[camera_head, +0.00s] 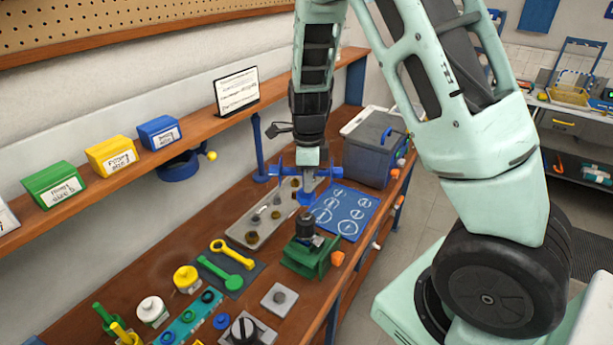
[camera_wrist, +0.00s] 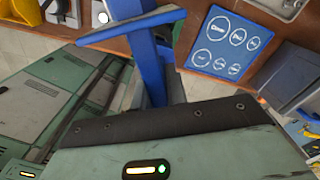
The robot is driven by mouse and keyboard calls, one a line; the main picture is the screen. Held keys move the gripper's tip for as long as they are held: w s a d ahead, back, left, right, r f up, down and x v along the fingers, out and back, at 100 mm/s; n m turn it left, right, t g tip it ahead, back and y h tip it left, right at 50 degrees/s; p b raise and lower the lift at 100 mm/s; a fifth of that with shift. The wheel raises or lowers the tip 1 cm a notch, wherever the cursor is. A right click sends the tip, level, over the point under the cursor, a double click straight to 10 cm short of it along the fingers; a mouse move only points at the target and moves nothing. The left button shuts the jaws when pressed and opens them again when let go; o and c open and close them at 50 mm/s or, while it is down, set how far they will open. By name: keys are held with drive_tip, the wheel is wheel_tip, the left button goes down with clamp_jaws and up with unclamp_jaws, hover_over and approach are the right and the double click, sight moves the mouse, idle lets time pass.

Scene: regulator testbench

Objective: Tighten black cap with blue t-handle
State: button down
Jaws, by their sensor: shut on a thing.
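My gripper (camera_head: 309,184) points down above the bench in the head view and is shut on the blue t-handle (camera_head: 336,172). The handle's crossbar sticks out on both sides of the fingers, and its blue lower end is just above the black cap. The t-handle also shows large in the wrist view (camera_wrist: 147,52). The black cap (camera_head: 305,224) sits upright on top of a green fixture (camera_head: 309,257). Whether the handle's end touches the cap is hard to tell. The cap is not clearly visible in the wrist view.
An orange knob (camera_head: 337,258) is beside the fixture. Green and yellow wrenches (camera_head: 228,265) lie left. A grey toolbox (camera_head: 372,152) stands at the far end.

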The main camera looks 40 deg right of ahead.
drive_tip(key=shift+f+b, duration=1.85)
drive_tip(key=shift+f, duration=0.55)
drive_tip(key=shift+p, duration=0.5)
drive_tip(key=shift+f, duration=0.75)
idle(1.3)
drive_tip(key=shift+a+m+p, duration=0.15)
drive_tip(key=shift+m+p, duration=2.25)
drive_tip(key=shift+p, duration=0.15)
idle(0.5)
